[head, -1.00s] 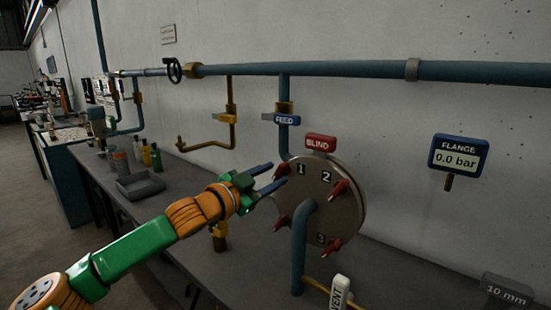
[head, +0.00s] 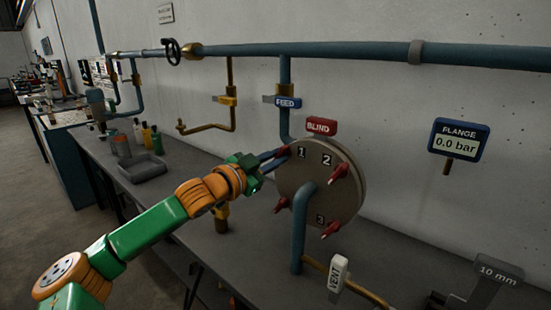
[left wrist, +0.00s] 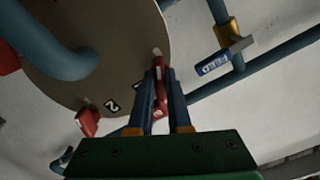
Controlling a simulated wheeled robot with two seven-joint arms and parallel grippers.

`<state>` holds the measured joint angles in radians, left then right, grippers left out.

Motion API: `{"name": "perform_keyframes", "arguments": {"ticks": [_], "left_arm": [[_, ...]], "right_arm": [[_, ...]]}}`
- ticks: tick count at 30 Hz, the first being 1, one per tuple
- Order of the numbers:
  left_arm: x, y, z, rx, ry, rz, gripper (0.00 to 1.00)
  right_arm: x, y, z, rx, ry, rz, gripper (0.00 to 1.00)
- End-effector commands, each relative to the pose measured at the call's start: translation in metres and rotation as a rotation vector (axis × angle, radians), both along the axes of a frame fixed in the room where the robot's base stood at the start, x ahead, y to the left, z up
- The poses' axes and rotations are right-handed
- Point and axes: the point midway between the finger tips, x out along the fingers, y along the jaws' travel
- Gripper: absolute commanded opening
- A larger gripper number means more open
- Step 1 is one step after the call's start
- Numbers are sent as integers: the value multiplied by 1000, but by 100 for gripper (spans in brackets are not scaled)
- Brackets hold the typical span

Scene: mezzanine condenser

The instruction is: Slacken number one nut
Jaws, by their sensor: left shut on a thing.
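The round grey flange (head: 318,190) stands above the bench, numbered 1, 2 and 3, with several red winged nuts around its rim. Number one nut (head: 284,150) is at its upper left, beside the figure 1. My left gripper (head: 276,157) reaches it from the left and is shut on it. In the left wrist view the two blue fingers (left wrist: 163,95) lie on either side of the red nut (left wrist: 160,92). Its middle is partly hidden by the fingers. The number two nut (head: 340,172) is untouched at the upper right. My right gripper is out of view.
A red BLIND tag (head: 321,126) sits just above the flange. A blue FEED valve (head: 287,102) is above, and a white VENT handle (head: 338,273) is below right. The FLANGE gauge (head: 459,139) reads 0.0 bar. A grey tray (head: 142,168) lies on the bench left.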

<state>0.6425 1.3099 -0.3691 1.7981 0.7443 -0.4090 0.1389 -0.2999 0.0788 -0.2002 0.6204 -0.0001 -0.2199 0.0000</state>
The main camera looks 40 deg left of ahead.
Motion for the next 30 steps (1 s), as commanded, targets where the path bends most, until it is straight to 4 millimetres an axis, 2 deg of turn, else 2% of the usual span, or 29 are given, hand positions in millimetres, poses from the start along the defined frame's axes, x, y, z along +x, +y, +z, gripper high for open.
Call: {"name": "perform_keyframes", "arguments": {"ticks": [8, 20, 30], "left_arm": [[0, -1, 0, -156, 11, 0, 0], [0, -1, 0, -529, 42, 0, 0], [0, -2, 2, -852, 67, 0, 0]], "right_arm": [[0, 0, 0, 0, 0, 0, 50], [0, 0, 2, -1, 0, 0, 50], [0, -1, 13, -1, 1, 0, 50]]}}
